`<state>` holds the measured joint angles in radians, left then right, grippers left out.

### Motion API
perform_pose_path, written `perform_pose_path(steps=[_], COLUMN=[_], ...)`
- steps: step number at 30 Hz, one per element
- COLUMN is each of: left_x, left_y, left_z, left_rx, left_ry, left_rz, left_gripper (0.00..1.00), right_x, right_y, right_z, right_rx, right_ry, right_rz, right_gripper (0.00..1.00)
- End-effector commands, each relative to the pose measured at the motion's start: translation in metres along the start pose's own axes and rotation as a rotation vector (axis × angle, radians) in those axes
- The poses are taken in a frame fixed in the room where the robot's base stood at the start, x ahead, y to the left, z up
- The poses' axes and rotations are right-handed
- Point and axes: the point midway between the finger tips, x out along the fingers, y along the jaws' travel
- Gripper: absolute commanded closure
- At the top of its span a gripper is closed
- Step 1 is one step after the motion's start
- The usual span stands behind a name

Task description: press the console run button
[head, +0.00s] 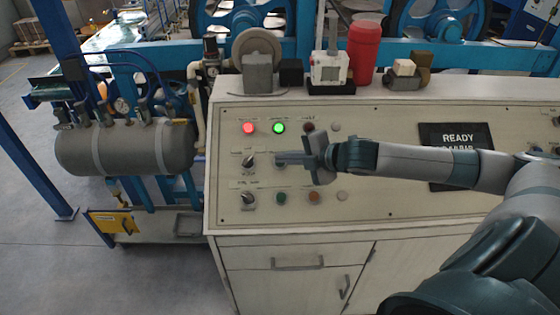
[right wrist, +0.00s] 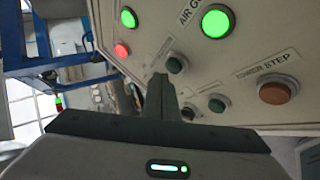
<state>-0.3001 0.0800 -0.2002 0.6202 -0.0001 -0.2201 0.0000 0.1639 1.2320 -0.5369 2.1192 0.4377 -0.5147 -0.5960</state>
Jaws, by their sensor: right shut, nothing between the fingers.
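The console's sloped control panel (head: 375,208) carries lamps, knobs and buttons; I cannot read which button is marked run. My right gripper (head: 278,157) is shut and empty, pointing left in front of the panel's middle row. In the right wrist view its closed fingers (right wrist: 160,82) end close to a dark green button (right wrist: 177,63); I cannot tell whether they touch it. Another dark green button (right wrist: 218,103) and a brown button (right wrist: 277,90) by a "STEP" label lie to the right. A green button (head: 281,198) shows below the gripper in the head view. My left gripper is out of view.
A red lamp (head: 248,128) and a green lamp (head: 279,128) are lit. A dark display (head: 455,144) reads "READY" and is partly hidden by my right arm. Two knobs (head: 249,160) sit at the panel's left. A red cylinder (head: 364,52) and small boxes stand on top.

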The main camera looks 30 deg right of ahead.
Motion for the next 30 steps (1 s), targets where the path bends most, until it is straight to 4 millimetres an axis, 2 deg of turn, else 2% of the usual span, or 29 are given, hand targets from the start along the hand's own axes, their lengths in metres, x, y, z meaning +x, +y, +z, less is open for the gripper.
perform_pose_path(steps=[30], left_x=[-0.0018], left_y=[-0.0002], left_z=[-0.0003], left_rx=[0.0], left_ry=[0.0], left_rz=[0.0], left_gripper=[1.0], right_x=[0.0058], right_y=[-0.0043], right_z=[0.004], right_rx=[0.0], right_ry=[0.001], right_rz=[0.0], right_gripper=[1.0])
